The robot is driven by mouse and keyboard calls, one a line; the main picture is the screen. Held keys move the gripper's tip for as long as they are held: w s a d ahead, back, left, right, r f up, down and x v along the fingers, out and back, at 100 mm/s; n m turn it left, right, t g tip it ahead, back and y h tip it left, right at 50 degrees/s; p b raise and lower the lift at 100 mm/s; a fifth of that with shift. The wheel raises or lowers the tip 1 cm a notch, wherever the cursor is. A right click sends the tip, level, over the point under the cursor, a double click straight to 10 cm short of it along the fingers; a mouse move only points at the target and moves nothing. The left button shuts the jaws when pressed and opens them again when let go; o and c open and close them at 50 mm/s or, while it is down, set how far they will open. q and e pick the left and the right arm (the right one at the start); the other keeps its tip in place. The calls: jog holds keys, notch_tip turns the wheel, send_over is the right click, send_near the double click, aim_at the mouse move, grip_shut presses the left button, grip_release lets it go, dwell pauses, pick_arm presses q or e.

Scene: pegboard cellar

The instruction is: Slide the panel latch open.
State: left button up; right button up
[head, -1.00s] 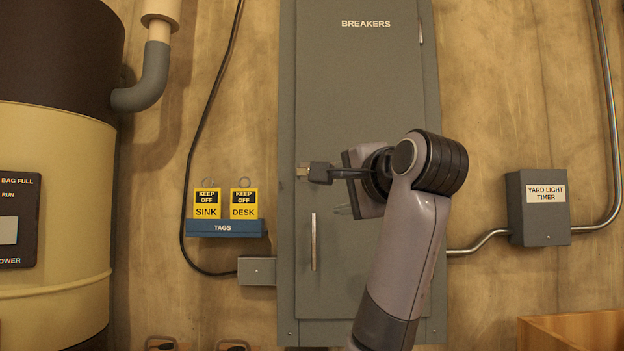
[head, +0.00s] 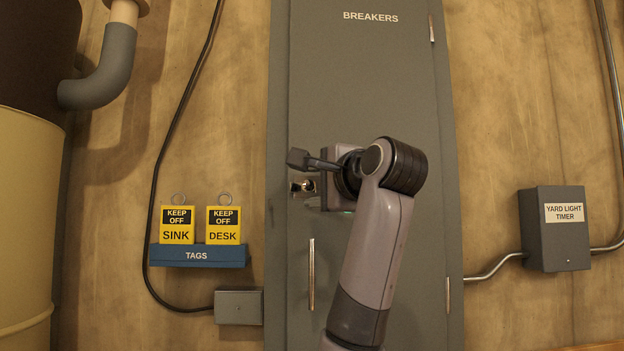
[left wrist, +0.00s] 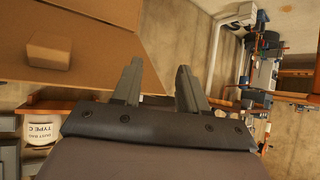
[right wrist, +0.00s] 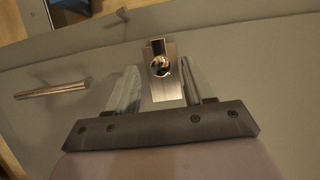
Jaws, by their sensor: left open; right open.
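The panel latch (head: 304,187) is a small shiny metal piece on the grey breaker panel's door (head: 385,75). In the right wrist view the latch (right wrist: 164,82) has a round knob or hole in a metal plate, and it appears between my right fingers. My right gripper (head: 312,178) is open at the latch, with one dark finger seen above it in the head view. I cannot tell whether the fingers touch it. My left gripper (left wrist: 156,72) is open and empty, away from the panel, and is not in the head view.
A vertical bar handle (head: 311,275) is below the latch. A blue tag holder (head: 197,257) with yellow tags is left of the panel, above a small grey box (head: 239,307). The yard light timer box (head: 555,230) is on the right. A large tank (head: 28,220) stands far left.

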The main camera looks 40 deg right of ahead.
jog(key=shift+x, duration=0.9)
grip_shut()
jog(key=shift+s+d, duration=1.1)
jog(key=shift+d, duration=0.1)
grip_release()
jog(key=shift+s+d, duration=0.1)
